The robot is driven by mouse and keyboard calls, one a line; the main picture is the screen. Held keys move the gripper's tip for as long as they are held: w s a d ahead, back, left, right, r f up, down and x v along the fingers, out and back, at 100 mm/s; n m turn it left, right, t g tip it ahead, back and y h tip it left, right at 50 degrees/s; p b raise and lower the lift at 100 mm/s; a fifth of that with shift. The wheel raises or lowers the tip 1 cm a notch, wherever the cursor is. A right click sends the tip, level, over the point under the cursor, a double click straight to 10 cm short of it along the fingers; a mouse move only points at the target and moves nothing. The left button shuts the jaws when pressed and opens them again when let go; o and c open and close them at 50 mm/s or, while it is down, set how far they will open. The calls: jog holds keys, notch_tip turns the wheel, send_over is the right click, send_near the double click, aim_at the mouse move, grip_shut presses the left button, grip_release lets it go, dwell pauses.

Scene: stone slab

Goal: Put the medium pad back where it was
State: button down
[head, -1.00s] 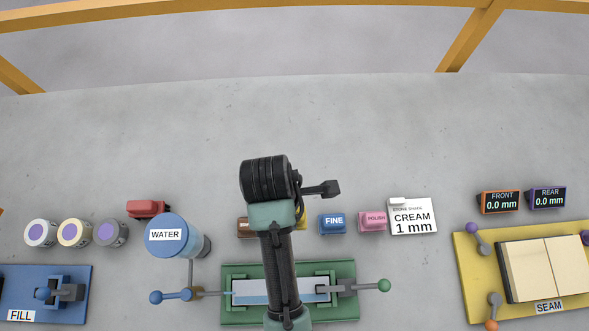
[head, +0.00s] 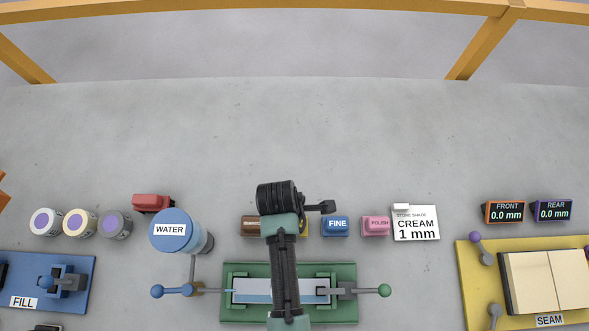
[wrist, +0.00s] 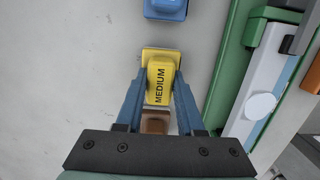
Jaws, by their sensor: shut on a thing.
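The yellow medium pad (wrist: 160,80), lettered MEDIUM, is in the wrist view between the two blue fingers of my gripper (wrist: 159,92), which is shut on it. It lies in line between the blue fine pad (wrist: 166,8) and the brown pad (wrist: 155,122). I cannot tell whether it touches the slab. In the head view my arm hides the gripper and most of the space between the brown pad (head: 251,226) and the blue FINE pad (head: 335,226).
The pink POLISH pad (head: 375,226) and the CREAM 1 mm card (head: 415,223) stand right of the fine pad. The green clamp fixture (head: 345,307) lies in front of the row. The WATER bottle (head: 172,232) is at left. The slab behind is clear.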

jog(key=shift+f, duration=0.15)
jog(key=c, duration=0.5)
grip_release()
